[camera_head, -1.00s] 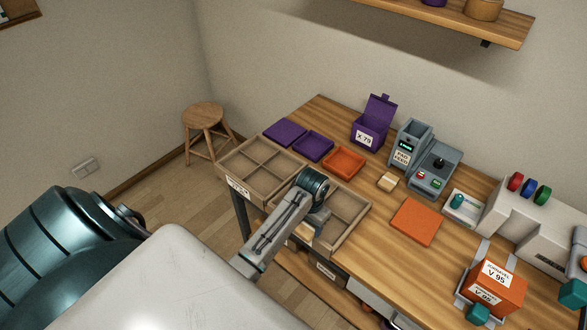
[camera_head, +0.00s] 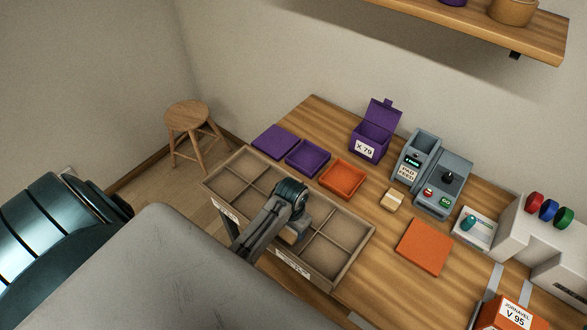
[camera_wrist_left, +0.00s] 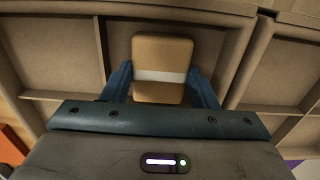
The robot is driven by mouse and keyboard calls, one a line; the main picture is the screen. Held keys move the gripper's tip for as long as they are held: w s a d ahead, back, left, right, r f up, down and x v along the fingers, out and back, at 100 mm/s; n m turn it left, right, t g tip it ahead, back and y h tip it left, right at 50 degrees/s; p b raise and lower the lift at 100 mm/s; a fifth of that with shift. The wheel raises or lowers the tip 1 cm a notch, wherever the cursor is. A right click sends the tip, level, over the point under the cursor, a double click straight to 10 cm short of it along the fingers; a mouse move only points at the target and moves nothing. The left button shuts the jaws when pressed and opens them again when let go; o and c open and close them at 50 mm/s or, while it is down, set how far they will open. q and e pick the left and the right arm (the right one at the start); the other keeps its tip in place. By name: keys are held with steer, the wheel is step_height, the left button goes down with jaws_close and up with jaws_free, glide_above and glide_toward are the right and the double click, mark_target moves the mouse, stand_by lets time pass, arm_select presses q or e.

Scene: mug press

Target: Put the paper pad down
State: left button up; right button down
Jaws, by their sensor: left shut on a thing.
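The paper pad (camera_wrist_left: 162,82) is a small tan block with a white band across it. My left gripper (camera_wrist_left: 163,84) is shut on it, one blue finger at each side. In the head view the left gripper (camera_head: 299,228) points down over the middle of a divided wooden tray (camera_head: 358,252). In the wrist view the pad is over a compartment, with tray walls to its left and right. I cannot tell whether it touches the compartment floor. The arm mostly hides the pad in the head view. My right gripper is not in view.
Behind the tray lie a purple panel (camera_head: 275,141), a purple tray (camera_head: 308,158) and an orange tray (camera_head: 343,179). A pale block (camera_head: 392,199) and an orange panel (camera_head: 425,247) lie to the right. A purple box (camera_head: 370,140) and a grey machine (camera_head: 443,186) stand behind.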

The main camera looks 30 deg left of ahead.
mark_target(291, 230)
arm_select(q)
steer(key=shift+w+a+f, duration=0.1)
steer(key=shift+w+f, duration=0.05)
steer(key=shift+w, duration=0.05)
steer(key=o, duration=0.8)
steer(key=shift+o, duration=0.7)
steer(key=shift+s+a, duration=0.1)
steer(key=shift+s, duration=0.15)
steer(key=shift+s+r, duration=0.15)
steer(key=shift+r, duration=0.1)
steer(key=shift+w+r+b, duration=0.25)
steer(key=shift+r+b, duration=0.1)
steer(key=shift+r, duration=0.2)
step_height(291, 230, up, 11)
steer(key=shift+s+b, duration=0.15)
steer(key=shift+b, duration=0.3)
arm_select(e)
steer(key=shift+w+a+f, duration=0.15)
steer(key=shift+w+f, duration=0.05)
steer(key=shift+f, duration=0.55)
